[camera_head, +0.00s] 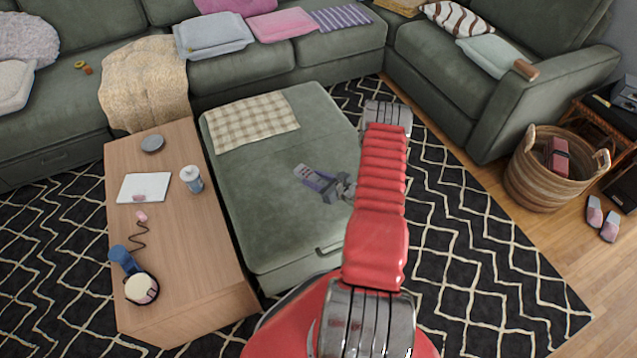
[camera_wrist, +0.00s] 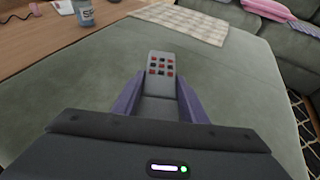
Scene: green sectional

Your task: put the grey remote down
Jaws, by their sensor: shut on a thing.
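The grey remote (camera_wrist: 160,67), with rows of dark and red buttons, is between the two purple fingers of my gripper (camera_wrist: 160,98) in the wrist view. My gripper is shut on its near part, and the far end sticks out past the fingertips. In the head view, the remote (camera_head: 305,174) and my gripper (camera_head: 324,184) are over the middle of the green ottoman (camera_head: 262,232). I cannot tell whether the remote touches the ottoman's top. The remote's near end is hidden by the gripper.
A checkered cloth (camera_head: 252,122) lies on the ottoman's far end. To the left, a wooden coffee table (camera_head: 185,245) holds a jar (camera_head: 191,179), a white tablet-like slab (camera_head: 145,187) and blue headphones (camera_head: 125,262). A wicker basket (camera_head: 540,190) stands at right. The ottoman's near part is bare.

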